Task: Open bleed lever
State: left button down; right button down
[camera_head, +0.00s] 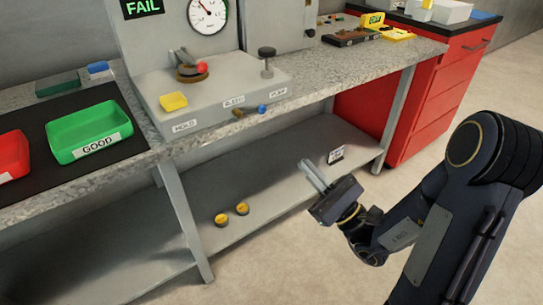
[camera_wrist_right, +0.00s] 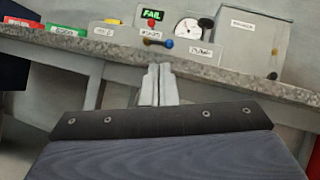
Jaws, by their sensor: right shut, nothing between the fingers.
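The bleed lever (camera_head: 250,111) is a short brass-coloured handle with a blue ball end. It sticks out at the front of the grey test bench unit (camera_head: 215,95), below the label that seems to read BLEED, and lies roughly level with the ball to the right. It also shows in the right wrist view, where the blue lever end (camera_wrist_right: 167,43) is just beyond my fingertips in the picture. My right gripper (camera_head: 312,174) is shut and empty, in front of and below the bench edge, apart from the lever. My left gripper is not in view.
A yellow pad (camera_head: 173,101), a red-balled lever (camera_head: 202,68) and a black knob (camera_head: 267,60) are on the unit. A gauge (camera_head: 207,15) and FAIL display (camera_head: 142,8) stand behind. A green GOOD tray (camera_head: 90,132) is left. The bench front edge lies below the lever.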

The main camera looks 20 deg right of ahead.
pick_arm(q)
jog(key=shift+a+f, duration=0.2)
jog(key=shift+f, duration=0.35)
pick_arm(e)
jog(key=shift+w+d+f+m+t+h, duration=0.1)
jog(key=shift+d+f+m+t+h, duration=0.25)
jog(key=shift+f+m+h, duration=0.15)
jog(key=shift+d+f+m+t+h, duration=0.2)
jog(key=shift+f+m+t+h, duration=0.15)
jog(key=shift+h, duration=0.25)
jog(key=b, duration=0.1)
send_near(250, 111)
jog(key=w+r, duration=0.3)
jog(key=w, duration=0.2)
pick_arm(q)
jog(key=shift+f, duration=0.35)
pick_arm(e)
jog(key=shift+s+d, duration=0.15)
jog(key=shift+d, duration=0.05)
